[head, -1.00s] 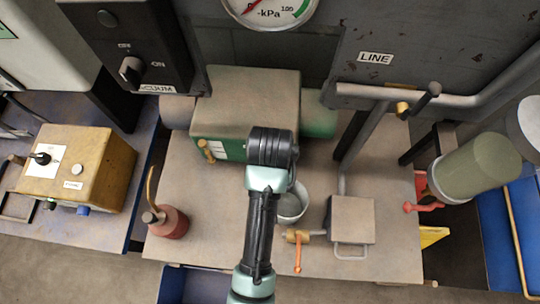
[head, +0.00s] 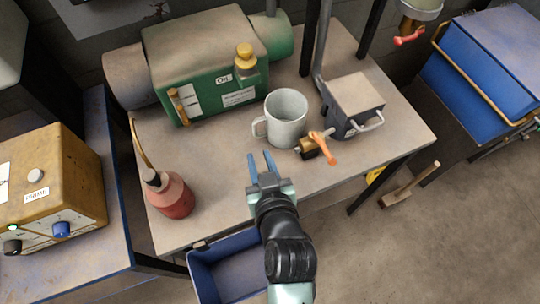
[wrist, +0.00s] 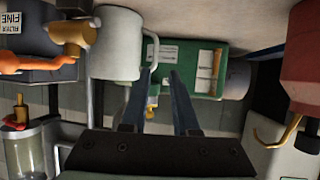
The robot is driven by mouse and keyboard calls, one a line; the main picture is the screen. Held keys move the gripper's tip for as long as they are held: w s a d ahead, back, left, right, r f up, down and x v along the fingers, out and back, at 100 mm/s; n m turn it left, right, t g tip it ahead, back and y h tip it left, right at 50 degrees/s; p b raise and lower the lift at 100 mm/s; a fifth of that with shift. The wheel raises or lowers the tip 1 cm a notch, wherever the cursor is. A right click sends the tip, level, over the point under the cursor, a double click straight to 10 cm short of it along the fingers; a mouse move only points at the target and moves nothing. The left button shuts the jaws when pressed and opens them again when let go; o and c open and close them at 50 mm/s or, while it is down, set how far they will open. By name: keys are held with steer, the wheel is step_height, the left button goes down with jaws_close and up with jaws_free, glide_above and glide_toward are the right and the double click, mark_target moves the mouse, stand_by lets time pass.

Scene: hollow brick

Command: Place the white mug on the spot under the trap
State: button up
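The white mug (head: 287,118) stands upright on the workbench (head: 220,205), its handle toward the left in the head view. The mug also shows in the wrist view (wrist: 118,45), at upper left, with its handle toward my fingers. My gripper (head: 261,158) is open and empty, its two blue fingers pointing at the handle side of the mug. In the wrist view the fingertips (wrist: 159,72) are close to the handle; contact cannot be told. A hanging vessel with a red valve handle, likely the trap (head: 420,10), is cut off at upper right. No spot under it is clearly visible.
A brass valve with an orange lever (head: 322,147) is close to the mug's right, before a small grey box (head: 352,105). A green pump (head: 205,65) stands behind. A red oil can (head: 170,195) is at left. A blue bin (head: 235,268) is below the front edge.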

mark_target(255, 131)
steer(key=shift+t, duration=0.4)
steer(key=x, duration=0.4)
steer(key=d+x, duration=0.1)
steer(key=x, duration=0.1)
steer(key=shift+w+f, duration=0.2)
steer(key=shift+w, duration=0.1)
steer(key=shift+f+x, duration=0.15)
steer(key=shift+x, duration=1.35)
steer(key=shift+f+x, duration=0.1)
steer(key=shift+x, duration=1.4)
steer(key=shift+s+a, duration=0.1)
steer(key=shift+s, duration=0.05)
jaws_close()
steer(key=shift+r, duration=0.1)
